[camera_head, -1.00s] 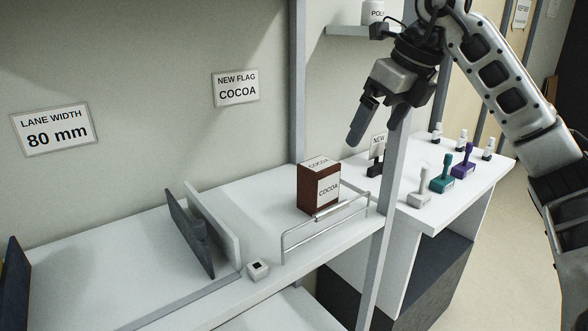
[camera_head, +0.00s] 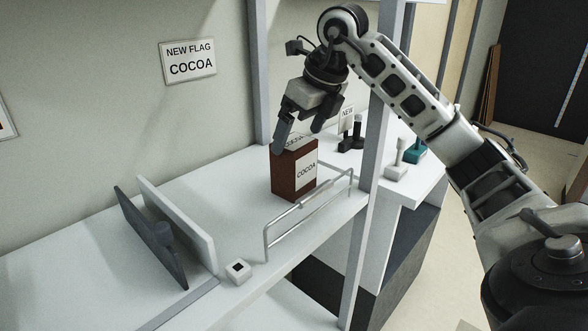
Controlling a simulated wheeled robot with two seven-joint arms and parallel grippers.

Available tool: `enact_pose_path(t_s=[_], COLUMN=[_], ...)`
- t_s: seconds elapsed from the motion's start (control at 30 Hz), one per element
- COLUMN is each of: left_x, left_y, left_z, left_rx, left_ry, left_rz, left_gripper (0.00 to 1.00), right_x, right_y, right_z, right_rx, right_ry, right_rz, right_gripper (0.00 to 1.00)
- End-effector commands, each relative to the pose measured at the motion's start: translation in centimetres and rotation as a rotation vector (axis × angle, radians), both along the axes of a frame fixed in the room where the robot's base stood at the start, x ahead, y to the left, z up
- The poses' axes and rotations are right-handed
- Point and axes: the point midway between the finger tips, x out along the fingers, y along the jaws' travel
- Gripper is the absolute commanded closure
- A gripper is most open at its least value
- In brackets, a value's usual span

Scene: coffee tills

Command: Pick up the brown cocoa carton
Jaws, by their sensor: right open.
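The brown cocoa carton (camera_head: 284,178) stands upright on the white shelf (camera_head: 222,178), with a white COCOA label on its side and another on its top. My right gripper (camera_head: 298,140) is open, pointing down just above the carton. One finger overlaps the carton's top left edge in the picture, and the other is over its right rear. I cannot tell whether a finger touches it. Nothing is between the fingers. My left gripper is not in view.
A wire rail (camera_head: 310,207) runs along the shelf's front edge beside the carton. A grey divider (camera_head: 150,240) and a small white block (camera_head: 238,271) are to the left. A grey post (camera_head: 366,200) and stamps, one grey (camera_head: 397,172), stand to the right.

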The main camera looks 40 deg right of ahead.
Motion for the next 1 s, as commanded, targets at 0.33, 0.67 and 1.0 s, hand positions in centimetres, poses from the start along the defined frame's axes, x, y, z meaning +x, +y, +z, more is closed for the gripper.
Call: enact_pose_path(t_s=[0.33,0.67,1.0], left_x=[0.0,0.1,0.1], left_y=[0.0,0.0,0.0], left_z=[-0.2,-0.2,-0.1], left_rx=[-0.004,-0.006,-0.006], left_ry=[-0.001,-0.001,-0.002], left_rz=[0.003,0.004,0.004], left_gripper=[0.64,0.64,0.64], right_x=[1.4,1.7,1.7], right_y=[0.8,0.8,0.8], right_z=[-4.2,-4.9,-4.8], right_rx=[0.003,0.001,0.001], right_ry=[0.003,0.0,-0.001], right_rz=[0.0,0.0,0.0], right_gripper=[0.06,0.06,0.57])
